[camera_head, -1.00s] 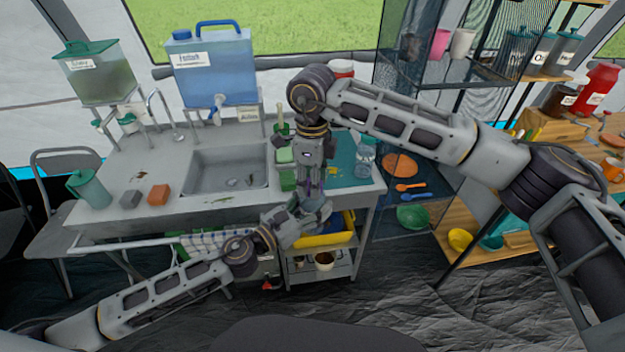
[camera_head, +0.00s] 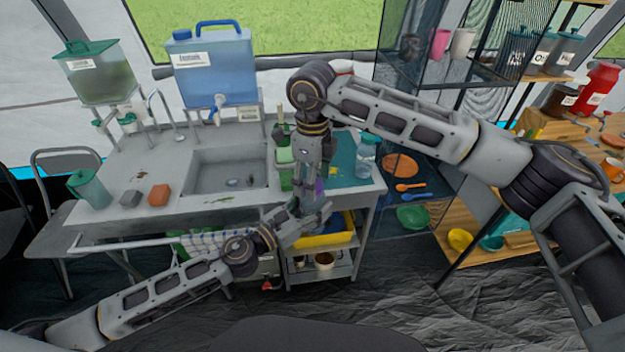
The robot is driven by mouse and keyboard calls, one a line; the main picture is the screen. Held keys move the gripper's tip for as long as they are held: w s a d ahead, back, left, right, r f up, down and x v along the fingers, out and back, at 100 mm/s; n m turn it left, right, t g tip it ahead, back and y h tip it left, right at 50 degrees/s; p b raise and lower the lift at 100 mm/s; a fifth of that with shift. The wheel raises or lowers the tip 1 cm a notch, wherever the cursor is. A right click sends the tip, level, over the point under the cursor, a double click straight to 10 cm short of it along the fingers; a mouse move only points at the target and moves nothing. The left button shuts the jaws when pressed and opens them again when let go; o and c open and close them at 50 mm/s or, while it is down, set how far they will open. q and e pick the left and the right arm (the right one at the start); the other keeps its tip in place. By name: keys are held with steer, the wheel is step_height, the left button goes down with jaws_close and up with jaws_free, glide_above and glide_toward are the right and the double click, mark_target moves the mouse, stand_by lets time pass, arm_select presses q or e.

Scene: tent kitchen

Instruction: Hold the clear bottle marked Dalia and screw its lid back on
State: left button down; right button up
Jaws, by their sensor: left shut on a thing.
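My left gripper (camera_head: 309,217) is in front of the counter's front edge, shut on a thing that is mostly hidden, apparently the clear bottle. No name on it can be read. My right gripper (camera_head: 312,186) points down from above, close over the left gripper. A small purple patch (camera_head: 319,187) shows beside its fingers; I cannot tell whether this is the lid. The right fingers are too small and overlapped to tell open from shut. Another clear bottle (camera_head: 366,158) stands upright on the right end of the counter, apart from both grippers.
A yellow bin (camera_head: 325,239) is on the trolley below my grippers. A shelf rack stands to the right.

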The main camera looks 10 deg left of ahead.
steer(key=shift+r, duration=2)
steer(key=shift+r, duration=0.1)
steer(key=shift+w+r+t, duration=0.15)
steer(key=shift+w+r, duration=0.1)
steer(key=shift+r, duration=0.5)
steer(key=shift+w+r+t, duration=0.15)
steer(key=shift+w+r, duration=0.05)
steer(key=shift+r, duration=0.8)
steer(key=n, duration=0.3)
steer(key=shift+s+f, duration=0.1)
steer(key=shift+s, duration=0.2)
steer(key=shift+s+n, duration=0.15)
steer(key=shift+n, duration=1.65)
